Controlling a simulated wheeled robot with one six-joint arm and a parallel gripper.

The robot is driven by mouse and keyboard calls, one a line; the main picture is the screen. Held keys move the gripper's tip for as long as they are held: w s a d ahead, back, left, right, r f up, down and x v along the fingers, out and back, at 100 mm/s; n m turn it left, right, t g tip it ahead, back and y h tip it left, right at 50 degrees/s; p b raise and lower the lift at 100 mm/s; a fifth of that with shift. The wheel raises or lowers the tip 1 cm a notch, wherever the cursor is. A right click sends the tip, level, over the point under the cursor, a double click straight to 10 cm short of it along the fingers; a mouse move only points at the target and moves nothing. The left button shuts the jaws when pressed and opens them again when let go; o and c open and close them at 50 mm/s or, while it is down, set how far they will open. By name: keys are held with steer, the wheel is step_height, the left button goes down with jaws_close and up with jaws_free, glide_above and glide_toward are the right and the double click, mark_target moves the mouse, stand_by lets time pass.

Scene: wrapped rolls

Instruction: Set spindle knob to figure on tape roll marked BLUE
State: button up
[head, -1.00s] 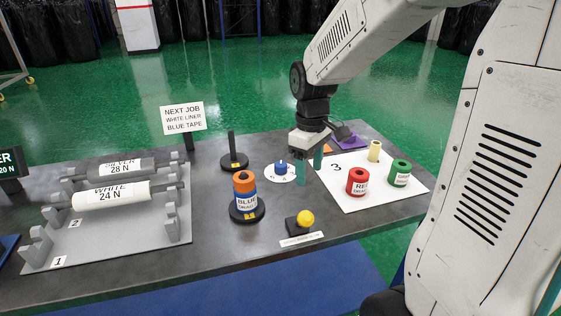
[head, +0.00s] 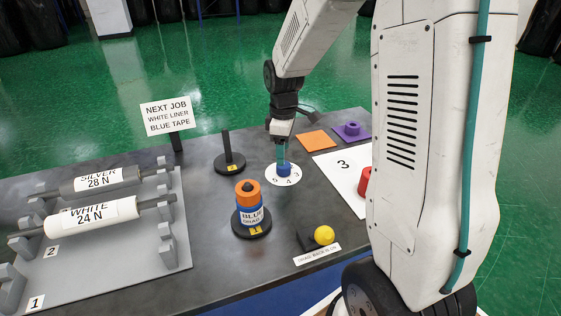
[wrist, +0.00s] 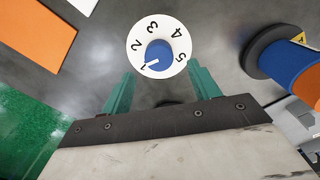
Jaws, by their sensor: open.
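The spindle knob (head: 284,170) is a blue cap on a white numbered dial on the bench. In the wrist view the knob (wrist: 159,54) has a white pointer line aimed lower left, close to the 1. My gripper (head: 281,153) is above the knob in the head view, pointing down. In the wrist view the open gripper (wrist: 161,82) has teal fingers either side of the dial's near edge, with nothing between them. The tape roll marked BLUE (head: 251,215) stands on a black spindle with an orange roll (head: 248,191) on top. Its drag figure is too small to read.
A yellow ball-topped lever (head: 323,235) stands at the front of the bench. An empty spindle (head: 229,160) is behind the BLUE roll. A white panel marked 3 (head: 345,180) holds a partly hidden red roll. SILVER and WHITE liner rolls lie on a rack at left.

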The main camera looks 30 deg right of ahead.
mark_target(284, 168)
steer(key=shift+d+f, duration=0.15)
steer(key=shift+f, duration=2.65)
steer(key=c, duration=1)
